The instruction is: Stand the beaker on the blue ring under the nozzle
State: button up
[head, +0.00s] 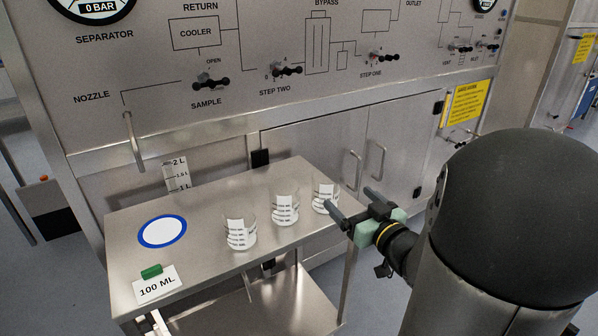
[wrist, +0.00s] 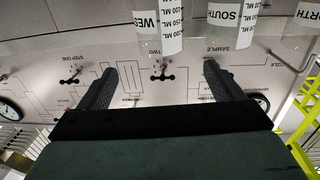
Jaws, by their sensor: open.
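Three clear beakers with white labels stand in a row on the steel table: a left one (head: 240,235), a middle one (head: 284,209) and a right one (head: 325,198). My gripper (head: 352,197) is open and empty, just right of the right beaker. In the wrist view its fingers (wrist: 158,68) point toward a beaker marked WEST (wrist: 160,28); beakers marked SOUTH (wrist: 234,16) and NORTH (wrist: 306,14) are farther right there. The blue ring (head: 141,238), with a white middle, lies empty at the table's left. The nozzle (head: 134,140) hangs down behind and above it.
A card reading 100 ML (head: 157,288) with a green block (head: 151,271) lies at the front left. A graduated scale (head: 176,173) stands at the back. The control panel (head: 235,65) with valve handles rises behind the table (head: 205,205). The table between ring and beakers is clear.

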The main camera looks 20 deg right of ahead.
aim_at(334, 186)
jog(key=w, duration=0.4)
jog(key=w+a, duration=0.1)
jog(key=w, duration=0.2)
jog(key=shift+f+p, duration=0.1)
jog(key=shift+p, duration=0.2)
jog(key=w, duration=0.5)
jog(key=shift+w+a+f, duration=0.1)
jog(key=shift+w+a, duration=0.2)
jog(key=shift+w, duration=0.05)
jog(key=c, duration=1.2)
